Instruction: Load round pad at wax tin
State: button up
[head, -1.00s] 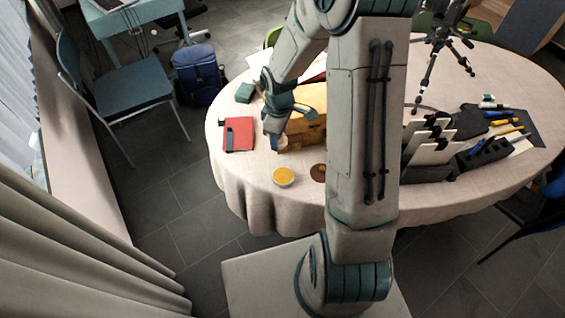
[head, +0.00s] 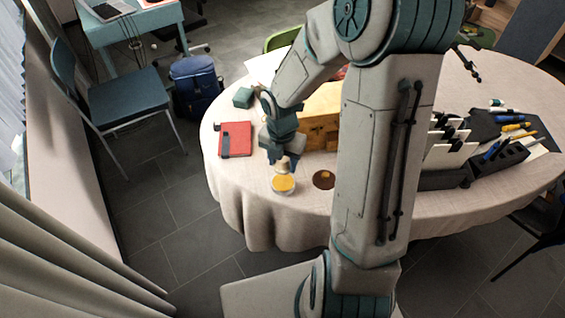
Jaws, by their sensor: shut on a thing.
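The wax tin (head: 283,187) is a small round open tin with yellow wax, near the front left edge of the table. My gripper (head: 281,158) points down just above and behind it, shut on a small pale tan piece, which I take for the round pad (head: 283,167). The pad is over the back of the tin. I cannot tell whether it touches the wax. My fingers hide the pad's upper part.
A brown disc (head: 323,180) lies right of the tin. A wooden box (head: 318,112) stands behind my gripper, and a red notebook (head: 236,138) lies to the left. A dark organiser (head: 495,160) with tools is at right. The oval table's cloth (head: 240,190) is bare left of the tin.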

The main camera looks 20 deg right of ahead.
aim_at(283, 183)
jog(key=shift+f+b, duration=3)
jog(key=shift+b, duration=0.35)
jog(key=shift+s+f, duration=0.1)
jog(key=shift+f, duration=0.45)
jog(key=shift+r, duration=0.1)
notch_tip(283, 183, up, 7)
jog(key=p, duration=0.8)
dwell(0.8)
